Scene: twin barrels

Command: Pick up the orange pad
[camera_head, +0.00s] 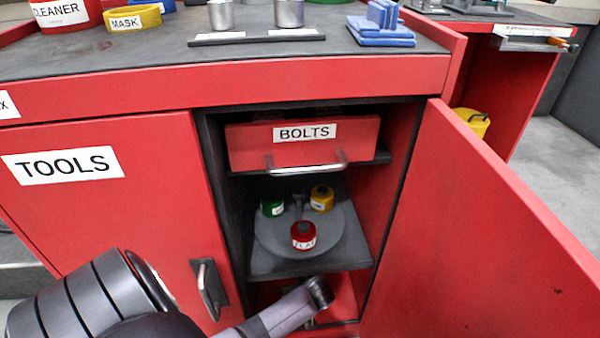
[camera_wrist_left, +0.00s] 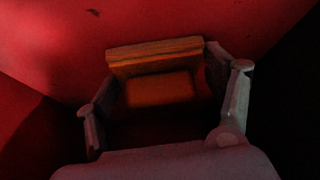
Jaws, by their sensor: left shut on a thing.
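The orange pad (camera_wrist_left: 155,62) shows in the left wrist view as a dim, blocky orange piece between the two fingers, with red panels around it. My left gripper (camera_wrist_left: 162,80) is shut on it, one finger at each side. In the head view, my left arm comes in from the lower left and reaches into the low compartment below the grey shelf. The pad and the fingertips cannot be made out there. My right gripper is not in view.
Above my arm, the grey shelf (camera_head: 268,264) bears a round turntable (camera_head: 272,240) with green, yellow and red containers. The BOLTS drawer (camera_head: 300,152) is above that. The open red door (camera_head: 480,240) stands at right; the TOOLS door (camera_head: 110,215) is shut at left.

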